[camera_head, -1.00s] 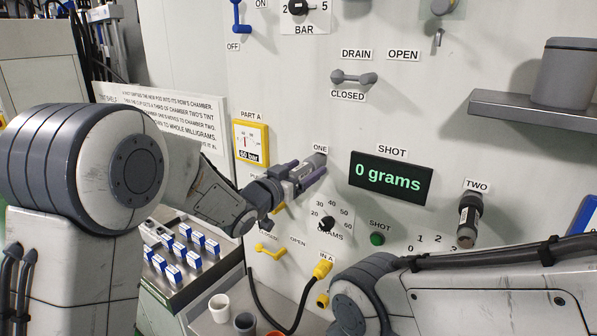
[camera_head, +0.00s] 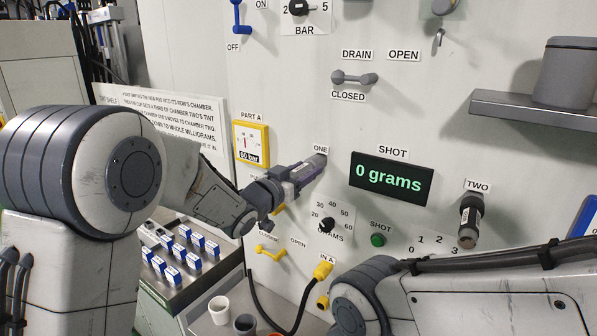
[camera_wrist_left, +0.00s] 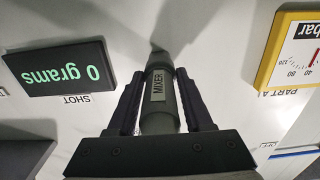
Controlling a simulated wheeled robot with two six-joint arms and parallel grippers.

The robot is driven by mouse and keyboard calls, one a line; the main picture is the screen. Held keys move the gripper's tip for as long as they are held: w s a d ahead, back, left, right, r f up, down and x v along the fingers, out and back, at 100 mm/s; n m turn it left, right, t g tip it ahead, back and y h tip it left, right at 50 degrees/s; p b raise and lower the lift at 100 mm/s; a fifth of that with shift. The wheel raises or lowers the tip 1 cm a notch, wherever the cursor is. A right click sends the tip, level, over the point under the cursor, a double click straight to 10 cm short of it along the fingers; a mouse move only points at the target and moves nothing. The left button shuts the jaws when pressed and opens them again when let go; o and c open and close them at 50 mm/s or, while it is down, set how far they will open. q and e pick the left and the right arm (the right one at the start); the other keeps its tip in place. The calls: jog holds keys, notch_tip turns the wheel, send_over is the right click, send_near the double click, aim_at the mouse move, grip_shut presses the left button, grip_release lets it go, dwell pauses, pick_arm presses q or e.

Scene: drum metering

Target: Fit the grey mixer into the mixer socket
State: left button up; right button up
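The grey mixer (camera_wrist_left: 160,90), a cylinder with a MIXER label, points at the wall panel. Its far end (camera_head: 318,160) shows just below the ONE label in the head view. My left gripper (camera_head: 299,172) is shut on it, with one dark finger on each side; it also shows in the left wrist view (camera_wrist_left: 161,82). Whether the mixer's far end touches the wall is hard to tell. No socket labelled for the mixer can be made out. My right arm shows at the lower right, but its gripper is out of view.
A dark cylinder (camera_head: 470,220) sits on the wall under TWO. The black display (camera_head: 391,179) reads 0 grams, right of the left gripper. A grams knob (camera_head: 327,225), green button (camera_head: 377,240) and yellow gauge (camera_head: 251,143) are nearby. Cups (camera_head: 219,309) stand below.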

pick_arm(q)
jog(key=shift+d+r, duration=0.15)
jog(key=shift+d, duration=0.15)
grip_shut()
jog(key=shift+s+a, duration=0.1)
pick_arm(e)
jog(key=shift+w+d+f, duration=0.25)
jog(key=shift+f, duration=0.05)
pick_arm(q)
jog(key=shift+s, duration=0.1)
jog(key=shift+a, duration=0.1)
pick_arm(e)
jog(key=shift+w+d+f, duration=0.1)
jog(key=shift+d, duration=0.05)
pick_arm(q)
jog(key=shift+s+a+b, duration=0.1)
jog(key=shift+s+b, duration=0.1)
jog(key=shift+b, duration=0.1)
jog(key=shift+v, duration=1.05)
jog(key=shift+b+v, duration=0.35)
jog(key=shift+v, duration=0.6)
pick_arm(e)
jog(key=shift+f, duration=0.35)
pick_arm(q)
jog(key=shift+a, duration=0.15)
jog(key=shift+v, duration=1.95)
pick_arm(e)
jog(key=shift+f, duration=0.25)
